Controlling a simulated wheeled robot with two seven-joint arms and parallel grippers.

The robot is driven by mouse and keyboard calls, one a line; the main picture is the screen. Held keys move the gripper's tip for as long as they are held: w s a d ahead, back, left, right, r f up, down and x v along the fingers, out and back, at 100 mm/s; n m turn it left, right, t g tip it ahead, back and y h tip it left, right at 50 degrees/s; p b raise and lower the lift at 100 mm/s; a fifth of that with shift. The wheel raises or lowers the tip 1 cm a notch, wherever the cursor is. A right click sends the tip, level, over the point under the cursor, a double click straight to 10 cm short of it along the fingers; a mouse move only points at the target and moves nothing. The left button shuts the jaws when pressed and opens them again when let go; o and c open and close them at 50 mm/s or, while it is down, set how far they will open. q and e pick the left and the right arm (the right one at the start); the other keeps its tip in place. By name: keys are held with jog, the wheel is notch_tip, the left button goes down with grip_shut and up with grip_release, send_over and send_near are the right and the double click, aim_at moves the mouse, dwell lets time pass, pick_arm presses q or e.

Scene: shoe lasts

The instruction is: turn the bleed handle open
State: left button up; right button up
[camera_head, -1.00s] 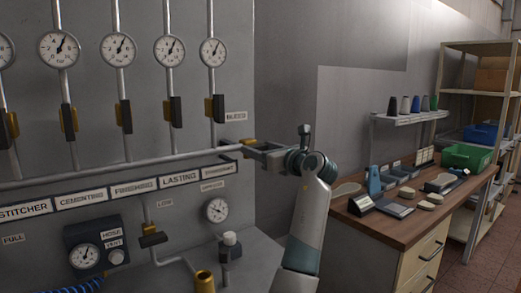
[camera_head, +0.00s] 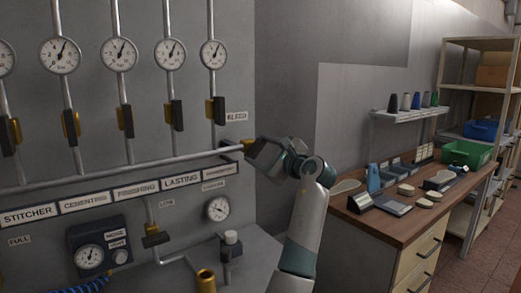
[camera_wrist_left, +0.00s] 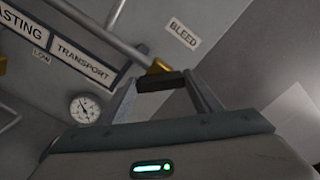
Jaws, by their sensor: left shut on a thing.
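The bleed valve's yellow body (camera_head: 247,144) sits at the right end of the horizontal pipe, below the BLEED label (camera_head: 237,116). My left gripper (camera_head: 252,155) is at this valve and hides its handle in the head view. In the left wrist view the dark bleed handle (camera_wrist_left: 160,81) lies crosswise between the two fingers of my left gripper, which is shut on it. The yellow valve body (camera_wrist_left: 158,66) shows just behind the handle there. The BLEED label also shows in the left wrist view (camera_wrist_left: 184,35). My right gripper is out of view.
Several gauges (camera_head: 213,54) and vertical pipes with dark-handled valves (camera_head: 215,110) line the grey panel to the left. A small gauge (camera_head: 218,208) is below the pipe. A wooden workbench (camera_head: 400,222) with shoe parts stands at the right.

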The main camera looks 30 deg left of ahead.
pick_arm(q)
jog(key=shift+f+n, duration=0.1)
jog(key=shift+n, duration=0.8)
jog(key=n+b, duration=0.1)
jog(key=n, duration=0.1)
jog(key=shift+f+n, duration=0.1)
jog(key=shift+n, duration=0.3)
jog(key=shift+f+n+b, duration=0.1)
jog(key=shift+n+b, duration=0.65)
jog(key=shift+n, duration=1.55)
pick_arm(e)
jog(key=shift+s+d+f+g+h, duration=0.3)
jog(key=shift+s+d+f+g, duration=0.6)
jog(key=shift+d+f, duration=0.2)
pick_arm(q)
jog(key=o, duration=1.1)
jog(key=shift+c, duration=0.2)
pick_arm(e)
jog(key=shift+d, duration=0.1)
pick_arm(q)
jog(key=shift+s+d, duration=0.1)
